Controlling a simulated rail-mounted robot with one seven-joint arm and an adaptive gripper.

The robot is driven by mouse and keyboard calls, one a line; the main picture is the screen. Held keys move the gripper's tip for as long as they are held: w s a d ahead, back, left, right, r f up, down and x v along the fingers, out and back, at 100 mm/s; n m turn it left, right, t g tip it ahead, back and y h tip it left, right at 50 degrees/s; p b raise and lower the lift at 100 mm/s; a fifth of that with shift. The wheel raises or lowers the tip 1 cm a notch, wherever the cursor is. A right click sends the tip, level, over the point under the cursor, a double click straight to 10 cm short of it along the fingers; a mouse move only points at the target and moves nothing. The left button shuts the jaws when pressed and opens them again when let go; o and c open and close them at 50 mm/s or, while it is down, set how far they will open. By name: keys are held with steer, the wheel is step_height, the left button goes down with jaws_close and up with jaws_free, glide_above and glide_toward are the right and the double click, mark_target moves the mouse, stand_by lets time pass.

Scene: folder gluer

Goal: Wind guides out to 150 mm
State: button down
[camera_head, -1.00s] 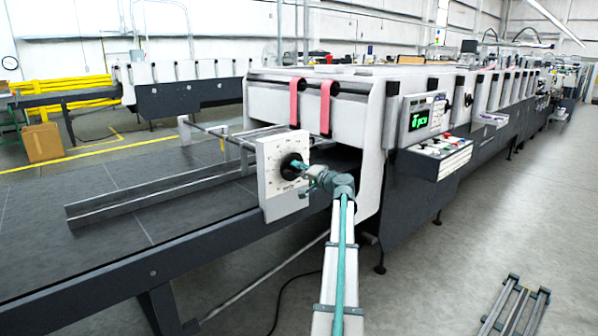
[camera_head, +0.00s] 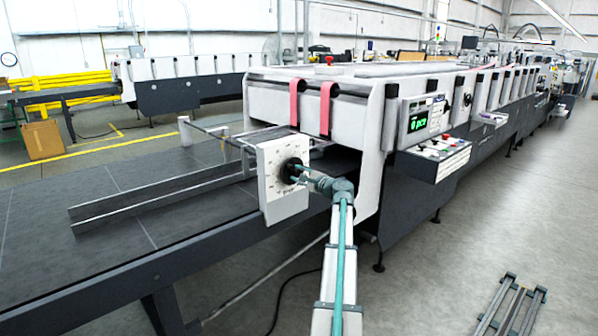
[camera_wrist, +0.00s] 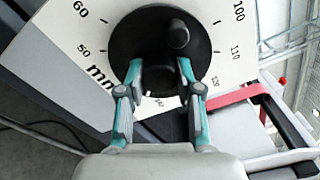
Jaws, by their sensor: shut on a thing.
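The white dial plate (camera_head: 270,188) stands upright at the near side of the machine's feed end, with a black round knob (camera_head: 288,166) at its middle. In the wrist view the dial plate (camera_wrist: 62,48) shows printed numbers such as 50, 60, 100 and 110 around the black knob (camera_wrist: 140,35), which has a raised dark peg. My gripper (camera_head: 300,172) is at the knob. In the wrist view my gripper (camera_wrist: 160,70) has its teal fingers shut on a dark part of the knob. A long metal guide rail (camera_head: 150,200) lies on the dark bed behind the dial.
The dark feed table (camera_head: 60,240) runs to the left. Two red belts (camera_head: 325,108) hang above the machine's entry. A control panel (camera_head: 433,155) and a green-lit display (camera_head: 418,122) sit to the right. Floor at right is open except for a metal frame (camera_head: 513,305).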

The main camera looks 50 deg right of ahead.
steer(key=shift+m+p, duration=0.6)
steer(key=shift+m, duration=0.5)
steer(key=c, duration=0.8)
jaws_free()
steer(key=shift+o, duration=0.2)
steer(key=s+a, duration=0.2)
steer(key=s, duration=1)
steer(key=shift+a, duration=0.15)
steer(key=shift+w, duration=0.1)
